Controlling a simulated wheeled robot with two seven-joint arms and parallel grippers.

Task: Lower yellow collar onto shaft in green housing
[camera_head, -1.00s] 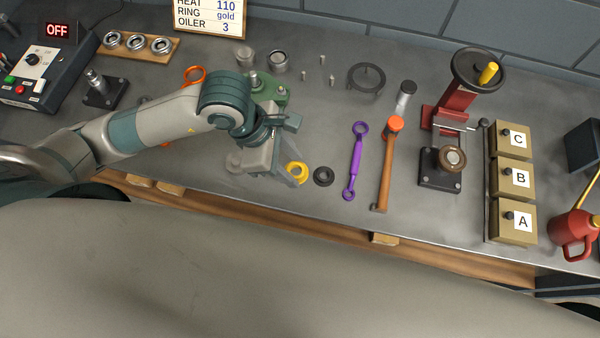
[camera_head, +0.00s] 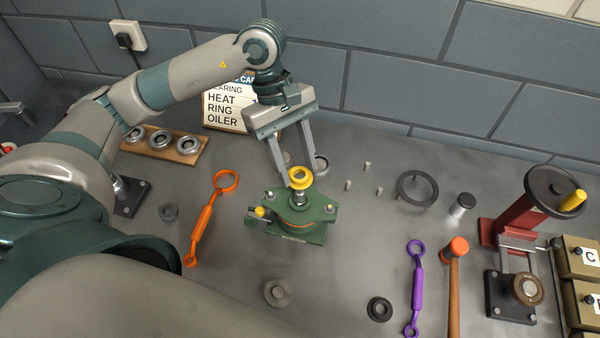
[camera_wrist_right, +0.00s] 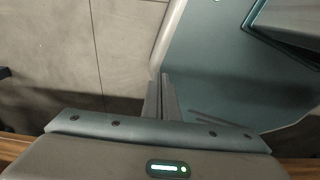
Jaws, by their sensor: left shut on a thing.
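The yellow collar (camera_head: 300,176) is between the fingertips of my left gripper (camera_head: 297,174), which is shut on it. The collar is over the green housing (camera_head: 287,222), at the top of the shaft (camera_head: 300,197) that stands up from it. I cannot tell whether the collar is around the shaft's tip or just above it. The housing sits on the bench with an orange ring line around its body. In the right wrist view, my right gripper (camera_wrist_right: 161,92) has its two fingers together with nothing seen between them.
An orange wrench (camera_head: 206,218) lies left of the housing. A dark ring (camera_head: 379,309), a purple wrench (camera_head: 416,290) and an orange-headed hammer (camera_head: 455,275) lie to the right. A sign (camera_head: 228,108) and a wooden bearing rack (camera_head: 177,151) stand behind. A red press (camera_head: 512,215) is at the right.

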